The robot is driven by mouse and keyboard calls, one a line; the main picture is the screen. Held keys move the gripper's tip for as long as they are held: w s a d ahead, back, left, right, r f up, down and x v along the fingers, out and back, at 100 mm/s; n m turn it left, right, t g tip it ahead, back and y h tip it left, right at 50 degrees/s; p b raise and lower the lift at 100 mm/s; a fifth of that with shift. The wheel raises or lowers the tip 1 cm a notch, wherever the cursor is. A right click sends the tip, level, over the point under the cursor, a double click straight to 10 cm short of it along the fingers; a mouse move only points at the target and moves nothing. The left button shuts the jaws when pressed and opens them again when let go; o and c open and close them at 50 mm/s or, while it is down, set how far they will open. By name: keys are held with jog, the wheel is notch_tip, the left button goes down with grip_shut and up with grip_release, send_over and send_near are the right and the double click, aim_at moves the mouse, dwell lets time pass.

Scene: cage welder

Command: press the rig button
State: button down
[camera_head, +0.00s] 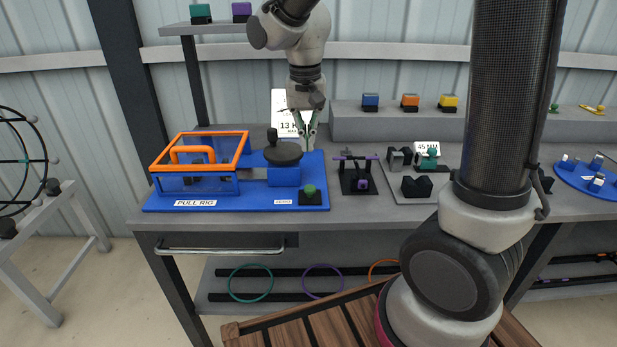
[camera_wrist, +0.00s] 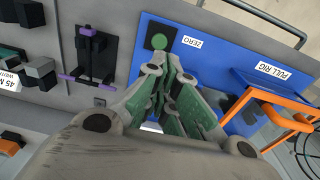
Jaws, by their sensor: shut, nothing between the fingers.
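The rig button is a green round button on a black base (camera_head: 309,192) at the front right corner of the blue pull rig plate (camera_head: 250,202). It also shows in the wrist view as a green disc (camera_wrist: 159,41), beside the ZERO label. My gripper (camera_head: 306,140) is shut and empty, pointing down behind the rig's right end. Its green fingers (camera_wrist: 168,78) show in the wrist view, just below the button in the picture and apart from it. Nothing hides the button in either view.
The rig carries an orange-framed clear box (camera_head: 200,150) and a black round part with a knob (camera_head: 283,152). A black fixture with a purple bar (camera_head: 355,175) stands close to the right of the plate. Dark V-blocks (camera_head: 417,187) lie further right.

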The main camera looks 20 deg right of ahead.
aim_at(309, 186)
jog(key=f, duration=1.1)
jog(key=shift+w+d+f, duration=0.2)
jog(key=shift+w+f, duration=0.05)
jog(key=shift+f, duration=0.1)
jog(key=shift+f, duration=0.8)
jog(key=shift+s, duration=0.1)
jog(key=shift+r, duration=0.25)
notch_tip(309, 186, up, 14)
jog(key=shift+s+a+f, duration=0.15)
jog(key=shift+a+f, duration=0.05)
jog(key=shift+a, duration=0.05)
